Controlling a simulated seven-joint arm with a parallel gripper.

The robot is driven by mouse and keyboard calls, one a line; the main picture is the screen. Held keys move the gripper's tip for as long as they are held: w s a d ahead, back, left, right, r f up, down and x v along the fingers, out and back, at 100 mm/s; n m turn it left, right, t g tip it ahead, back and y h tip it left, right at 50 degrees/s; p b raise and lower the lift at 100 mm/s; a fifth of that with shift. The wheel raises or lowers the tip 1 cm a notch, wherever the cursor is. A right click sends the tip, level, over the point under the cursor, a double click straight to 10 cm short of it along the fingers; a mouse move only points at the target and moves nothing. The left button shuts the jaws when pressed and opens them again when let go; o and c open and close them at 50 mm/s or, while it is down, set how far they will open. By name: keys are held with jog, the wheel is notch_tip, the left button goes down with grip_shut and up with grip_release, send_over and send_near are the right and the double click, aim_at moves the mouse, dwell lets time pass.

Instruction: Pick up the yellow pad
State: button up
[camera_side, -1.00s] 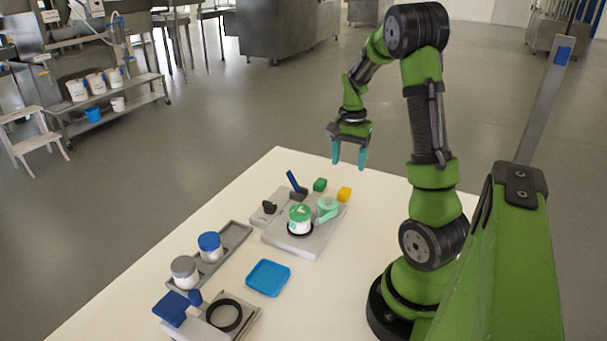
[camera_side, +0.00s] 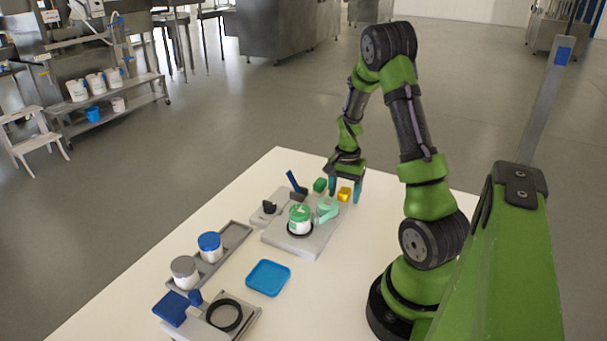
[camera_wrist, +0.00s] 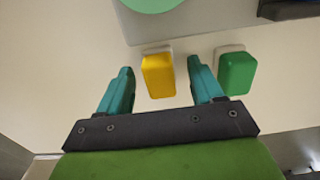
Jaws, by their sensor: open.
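The yellow pad (camera_side: 344,194) is a small block on the white table, near its far right edge. In the wrist view the yellow pad (camera_wrist: 158,76) lies between my two fingers, a little beyond the fingertips in the picture. My gripper (camera_side: 344,193) is open and low over the pad, with its teal fingers apart. In the wrist view both fingertips of my gripper (camera_wrist: 160,65) show, with clear gaps to the pad on each side. I cannot tell the exact height of the fingertips above the table.
A green pad (camera_wrist: 236,72) sits just right of my right finger in the wrist view. A blue tray (camera_side: 268,279) lies nearer. Table front is partly free.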

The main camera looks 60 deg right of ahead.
aim_at(344, 190)
jog(key=shift+c, duration=0.2)
jog(key=c, duration=1.1)
jog(key=shift+o, duration=0.2)
jog(key=shift+r, duration=0.15)
jog(key=shift+r, duration=0.55)
notch_tip(344, 190, up, 3)
jog(key=shift+f, duration=0.15)
jog(key=s+a, duration=0.3)
jog(key=a, duration=0.1)
jog(key=s+a, duration=0.4)
jog(key=s+a+r, duration=0.1)
jog(key=s+a, duration=0.2)
jog(key=a, duration=0.1)
jog(key=shift+s, duration=0.25)
